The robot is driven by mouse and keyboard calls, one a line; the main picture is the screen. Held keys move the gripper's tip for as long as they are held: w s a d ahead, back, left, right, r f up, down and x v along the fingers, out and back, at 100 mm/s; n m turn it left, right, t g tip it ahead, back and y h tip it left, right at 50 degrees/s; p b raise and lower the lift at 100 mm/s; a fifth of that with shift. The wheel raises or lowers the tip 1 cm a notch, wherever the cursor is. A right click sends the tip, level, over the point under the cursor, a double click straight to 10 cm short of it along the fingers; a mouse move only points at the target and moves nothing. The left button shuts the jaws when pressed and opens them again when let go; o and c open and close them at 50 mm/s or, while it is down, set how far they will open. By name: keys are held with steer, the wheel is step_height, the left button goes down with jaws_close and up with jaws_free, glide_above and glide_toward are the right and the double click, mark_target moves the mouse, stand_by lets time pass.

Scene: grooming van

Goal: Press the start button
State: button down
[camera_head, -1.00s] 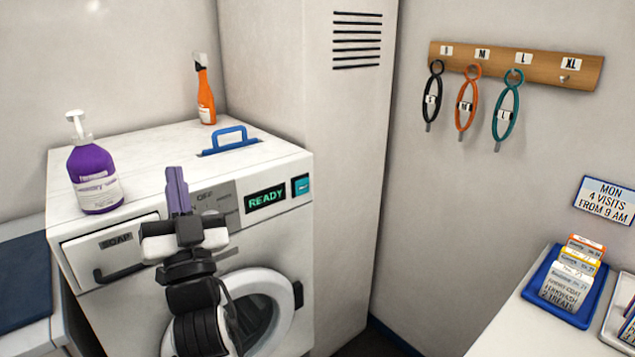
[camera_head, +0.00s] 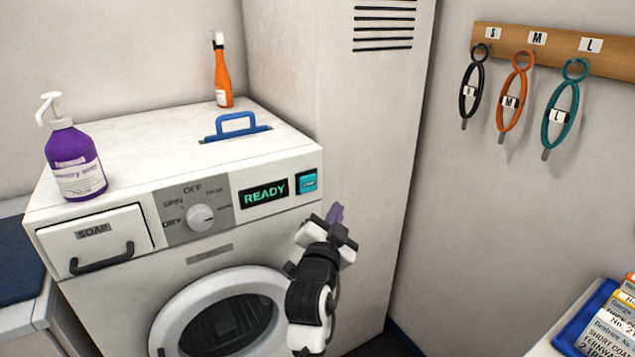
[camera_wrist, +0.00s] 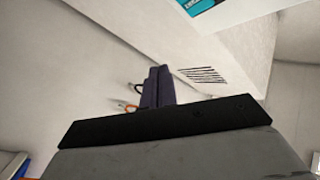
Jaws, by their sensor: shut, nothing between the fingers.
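The start button is a teal square (camera_head: 307,183) at the right end of the washing machine's (camera_head: 200,262) control panel, right of the green READY display (camera_head: 264,194). My gripper (camera_head: 336,213), with purple fingers, is just below and right of the button, apart from it as far as I can tell. The fingers (camera_wrist: 157,86) are together and empty in the wrist view. A teal patch (camera_wrist: 197,5), likely the button, shows at the top edge of the wrist view, away from the fingertips.
The dial (camera_head: 201,217) and soap drawer (camera_head: 97,240) lie left of the display. A purple pump bottle (camera_head: 75,163), an orange bottle (camera_head: 222,78) and a blue handle (camera_head: 237,124) are on top of the machine. A tall vented cabinet (camera_head: 375,130) stands close on the right.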

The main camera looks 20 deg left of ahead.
mark_target(314, 182)
stand_by(0.3)
steer(key=shift+w+a+b, duration=0.25)
steer(key=shift+w+a, duration=0.65)
steer(key=shift+a, duration=0.25)
steer(key=shift+w+a+b, duration=0.25)
steer(key=shift+w+a, duration=0.65)
steer(key=shift+a, duration=0.3)
steer(key=shift+w+a+b, duration=0.25)
steer(key=shift+w+a, duration=0.65)
steer(key=shift+a, duration=0.25)
steer(key=shift+f, duration=0.1)
steer(key=shift+w+a+b, duration=0.25)
steer(key=shift+a+b, duration=0.1)
steer(key=shift+b, duration=0.05)
steer(key=shift+w+a+b, duration=0.3)
steer(key=shift+a+b, duration=0.05)
steer(key=shift+a, duration=0.05)
stand_by(0.3)
steer(key=shift+d, duration=0.1)
steer(key=shift+s+d, duration=0.55)
steer(key=shift+d, duration=0.1)
